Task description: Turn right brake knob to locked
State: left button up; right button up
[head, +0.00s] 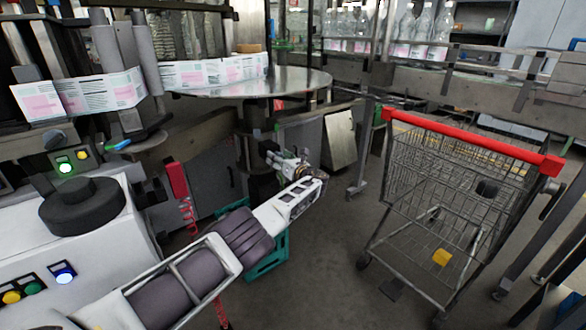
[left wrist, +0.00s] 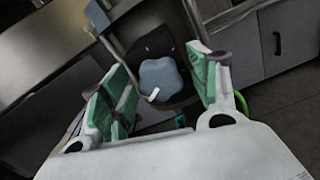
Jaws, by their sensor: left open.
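A blue-grey lobed knob (left wrist: 160,79) with a short white mark shows in the left wrist view, on a dark mount. The white mark is at its lower left edge. My left gripper (left wrist: 157,62) is open, with green-padded fingers to either side of the knob in the picture. The knob appears beyond the fingers, and I see no contact. In the head view my left gripper (head: 284,160) is beneath the round metal table, and I cannot make out the knob there. I cannot tell whether this is the right brake knob. My right gripper is out of view.
A shopping cart (head: 455,170) with a red handle stands to the right. A teal crate (head: 270,262) is on the floor behind my left arm. The round metal table (head: 255,84) is above the gripper. A red box (head: 177,180) with a coiled cord hangs left.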

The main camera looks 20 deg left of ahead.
pick_arm(q)
jog(key=shift+n, duration=2.8)
jog(key=shift+f+n+b, duration=0.1)
jog(key=shift+n+b, duration=0.65)
jog(key=shift+n, duration=1.95)
jog(key=shift+n+b, duration=0.9)
jog(key=shift+n, duration=1.8)
jog(key=shift+n+b, duration=1.2)
jog(key=shift+n, duration=1.5)
jog(key=shift+n+b, duration=1.5)
jog(key=shift+n, duration=1.8)
jog(key=shift+n+b, duration=0.75)
jog(key=shift+n, duration=2.45)
jog(key=shift+n+p, duration=0.3)
jog(key=shift+n, duration=0.3)
jog(key=shift+n+p, duration=0.8)
jog(key=shift+n, duration=0.2)
